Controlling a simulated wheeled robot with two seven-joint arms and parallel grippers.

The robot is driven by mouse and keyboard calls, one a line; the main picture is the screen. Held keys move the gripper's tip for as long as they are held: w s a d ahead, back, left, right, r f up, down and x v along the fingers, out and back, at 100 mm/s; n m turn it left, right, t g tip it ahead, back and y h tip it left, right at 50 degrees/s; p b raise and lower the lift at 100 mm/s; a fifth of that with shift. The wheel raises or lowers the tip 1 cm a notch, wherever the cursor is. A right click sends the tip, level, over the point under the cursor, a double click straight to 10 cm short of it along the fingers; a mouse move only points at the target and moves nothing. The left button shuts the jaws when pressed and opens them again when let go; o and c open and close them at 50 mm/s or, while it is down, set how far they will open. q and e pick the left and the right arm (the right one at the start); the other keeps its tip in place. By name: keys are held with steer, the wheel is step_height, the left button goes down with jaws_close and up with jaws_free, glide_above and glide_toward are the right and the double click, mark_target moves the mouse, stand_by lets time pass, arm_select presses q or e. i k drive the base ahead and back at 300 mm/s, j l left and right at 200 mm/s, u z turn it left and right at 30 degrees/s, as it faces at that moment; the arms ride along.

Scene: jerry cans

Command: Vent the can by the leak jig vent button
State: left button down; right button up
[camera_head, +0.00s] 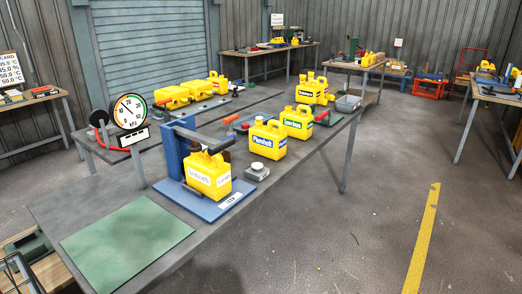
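A yellow can (208,174) with white labels stands upright on the blue base of the leak jig (180,199). The jig has a blue upright at the back left, and a dark arm reaches over the can's top. I cannot tell whether that arm touches the can's mouth. A small grey box with a round pale button (257,171) sits on the table just right of the jig, apart from it. A round pressure gauge (130,111) with a red hose stands behind at the left; its needle is too small to read surely. Neither of my grippers is in view.
A green mat (127,241) lies on the table in front of the jig. Several cans lie on the bench behind (172,96). The floor at the right is open.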

mark_target(257, 165)
steer(key=i+l+u, duration=0.1)
steer(key=i+l, duration=0.15)
steer(key=l, duration=0.15)
steer(key=i+l+u, duration=0.1)
steer(key=i+l, duration=0.15)
steer(key=l, duration=0.2)
steer(key=i+l+u, duration=0.1)
steer(key=i+l, duration=0.15)
steer(key=l, duration=0.2)
steer(key=i+l+u, duration=0.1)
steer(key=l, duration=0.35)
steer(key=i+l, duration=0.3)
steer(key=l, duration=0.2)
steer(key=i+l+u, duration=0.15)
steer(key=l, duration=0.3)
steer(key=i+l+u, duration=0.1)
steer(key=l, duration=0.45)
steer(key=i+l+u, duration=0.1)
steer(key=i+l, duration=0.15)
steer(key=l, duration=0.25)
